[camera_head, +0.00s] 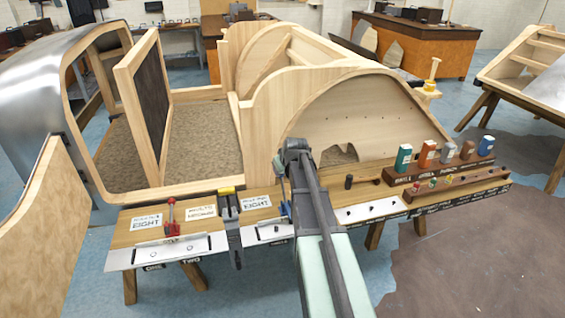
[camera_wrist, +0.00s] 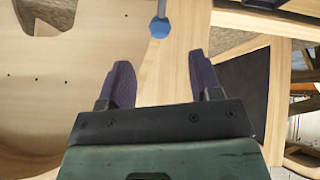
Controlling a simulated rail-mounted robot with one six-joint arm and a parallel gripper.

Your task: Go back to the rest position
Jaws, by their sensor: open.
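In the wrist view my gripper (camera_wrist: 163,82) is open, its two purple fingers well apart with nothing between them. Beyond the fingertips a blue hexagonal piece on a grey rod (camera_wrist: 159,28) shows against pale wood, apart from the fingers. In the head view my arm reaches up from the bottom to in front of the wooden bodyframe (camera_head: 265,107). There the wrist hides most of my gripper, and the fingers cannot be made out.
A workbench (camera_head: 125,236) with a red-handled tool (camera_head: 171,216) and a yellow-topped grey tool (camera_head: 231,215) lies below and left of my arm. Several small coloured boxes (camera_head: 427,153) stand on a rack at right.

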